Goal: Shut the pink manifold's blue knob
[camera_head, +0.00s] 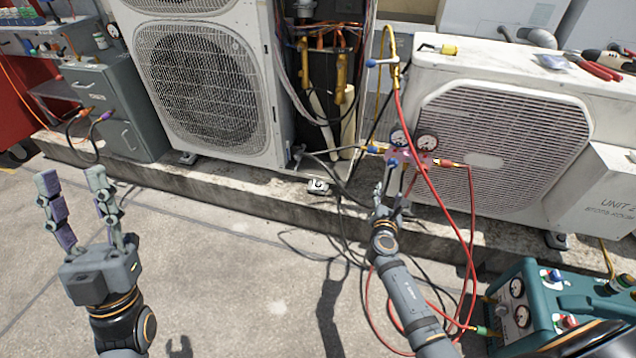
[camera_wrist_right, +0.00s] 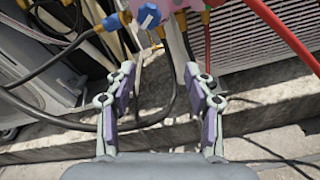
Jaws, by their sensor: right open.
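The pink manifold (camera_head: 408,156) hangs in front of the right-hand condenser, with two round gauges above it. The blue knob (camera_head: 393,162) appears on its front left. In the right wrist view the knob (camera_wrist_right: 148,15) looks like a blue round part with a white face, near the top edge. My right gripper (camera_head: 394,180) is open and empty just below the manifold, its fingers pointing up at it. In the right wrist view its fingertips (camera_wrist_right: 160,75) stand apart, short of the knob. My left gripper (camera_head: 72,177) is open and empty at the lower left.
A blue hose fitting (camera_head: 372,149) is at the manifold's left end. A red hose (camera_head: 471,215) loops down from the right. A teal machine (camera_head: 545,300) stands at lower right. A concrete curb (camera_head: 240,182) runs beneath the condensers. The floor at lower middle is mostly clear.

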